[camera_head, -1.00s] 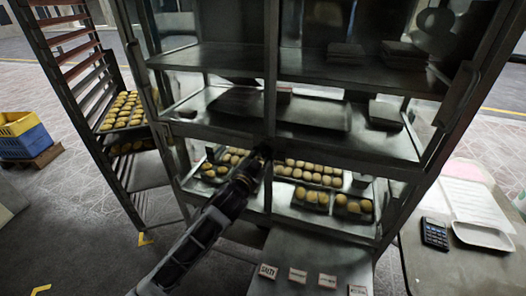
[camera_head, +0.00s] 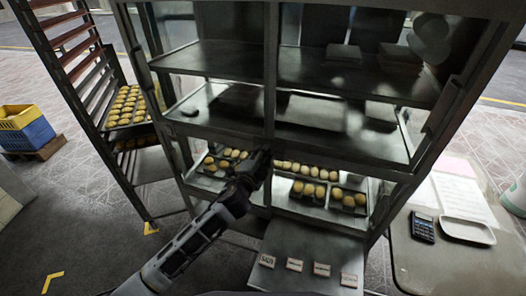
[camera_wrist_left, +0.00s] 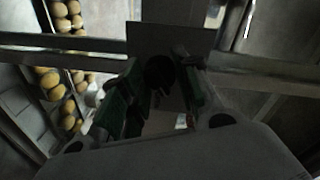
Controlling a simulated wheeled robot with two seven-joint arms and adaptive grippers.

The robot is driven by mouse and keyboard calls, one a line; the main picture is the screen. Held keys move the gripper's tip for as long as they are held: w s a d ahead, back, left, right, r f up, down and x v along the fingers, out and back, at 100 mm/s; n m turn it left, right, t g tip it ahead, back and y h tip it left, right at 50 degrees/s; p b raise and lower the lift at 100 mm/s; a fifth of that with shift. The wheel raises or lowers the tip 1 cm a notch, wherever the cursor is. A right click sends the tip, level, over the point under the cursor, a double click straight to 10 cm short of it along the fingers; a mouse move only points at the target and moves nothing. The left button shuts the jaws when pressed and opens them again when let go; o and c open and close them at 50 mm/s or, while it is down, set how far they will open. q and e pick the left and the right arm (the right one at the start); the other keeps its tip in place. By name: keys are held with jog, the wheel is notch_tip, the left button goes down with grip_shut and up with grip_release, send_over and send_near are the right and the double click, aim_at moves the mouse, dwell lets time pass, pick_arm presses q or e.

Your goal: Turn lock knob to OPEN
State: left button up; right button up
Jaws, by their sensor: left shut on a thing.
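My left gripper (camera_head: 262,163) is at the middle upright of the glass-fronted cabinet (camera_head: 268,75), just above the shelf with bread rolls. In the left wrist view its green-padded fingers (camera_wrist_left: 160,85) stand on either side of a dark round knob (camera_wrist_left: 158,72) on a grey plate (camera_wrist_left: 150,38), and they are shut on it. In the head view the arm and gripper hide the knob. I cannot read any OPEN mark or the knob's angle. My right gripper does not show.
Trays of rolls (camera_head: 312,190) lie on the lower shelf behind the gripper. A ledge with several small labels (camera_head: 295,264) juts out below. A tall rack (camera_head: 95,100) stands left. A side table (camera_head: 440,265) with a calculator (camera_head: 422,228) stands right.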

pick_arm(q)
jog(key=m+p, duration=0.3)
jog(key=m, duration=0.3)
jog(key=shift+d+y+p, duration=0.1)
jog(key=shift+y+p, duration=0.2)
jog(key=shift+p, duration=0.1)
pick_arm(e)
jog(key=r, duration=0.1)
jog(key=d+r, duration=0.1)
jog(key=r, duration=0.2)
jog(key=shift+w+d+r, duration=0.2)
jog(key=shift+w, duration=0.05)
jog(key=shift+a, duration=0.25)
